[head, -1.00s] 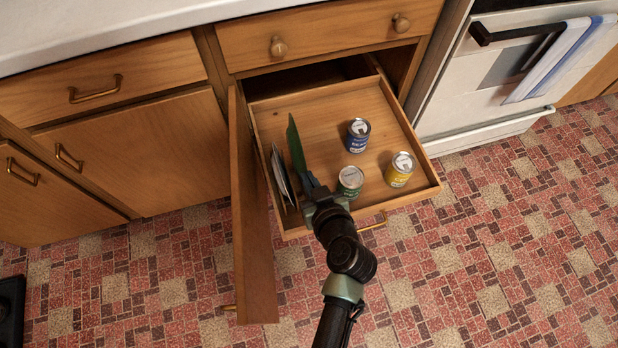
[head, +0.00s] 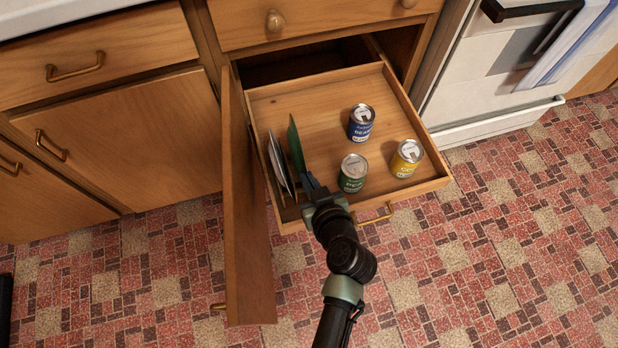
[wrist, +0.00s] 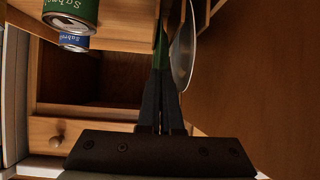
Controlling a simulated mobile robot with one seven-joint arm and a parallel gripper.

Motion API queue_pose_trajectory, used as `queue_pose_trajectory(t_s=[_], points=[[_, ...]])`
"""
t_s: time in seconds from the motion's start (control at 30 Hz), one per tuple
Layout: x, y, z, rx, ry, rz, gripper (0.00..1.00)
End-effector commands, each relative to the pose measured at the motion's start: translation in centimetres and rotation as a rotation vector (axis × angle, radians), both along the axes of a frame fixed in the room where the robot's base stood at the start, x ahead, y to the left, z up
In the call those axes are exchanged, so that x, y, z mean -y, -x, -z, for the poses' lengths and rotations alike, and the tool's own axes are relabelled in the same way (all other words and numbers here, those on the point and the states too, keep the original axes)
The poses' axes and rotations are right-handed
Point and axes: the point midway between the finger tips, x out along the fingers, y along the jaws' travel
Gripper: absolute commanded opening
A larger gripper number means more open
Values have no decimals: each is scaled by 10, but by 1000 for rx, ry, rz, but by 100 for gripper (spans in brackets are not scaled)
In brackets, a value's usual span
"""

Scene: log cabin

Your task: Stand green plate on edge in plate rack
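The green plate (head: 295,146) stands on edge in the left part of the pulled-out drawer, seen nearly edge-on. My gripper (head: 309,184) is shut on its near edge; in the wrist view the fingers (wrist: 160,105) are close together on the green plate (wrist: 161,42). Grey-white plates (head: 277,164) stand on edge just left of it; one grey plate (wrist: 183,48) shows close beside the fingers in the wrist view. The plate rack is mostly hidden by these plates, and I cannot tell whether the green plate's lower edge sits in a slot.
A blue can (head: 361,123), a green can (head: 352,173) and a yellow can (head: 406,158) stand in the drawer (head: 430,183) right of the plates. An open cabinet door (head: 246,210) stands close along its left side. The oven (head: 500,75) is at right.

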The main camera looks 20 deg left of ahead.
Motion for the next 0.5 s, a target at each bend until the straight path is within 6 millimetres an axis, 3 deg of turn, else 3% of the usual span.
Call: queue_pose_trajectory(t_s=[0.4, 0.5], points=[[0, -1, 2, 3, -1, 1, 0], [0, -1, 2, 3, -1, 0, 16]])
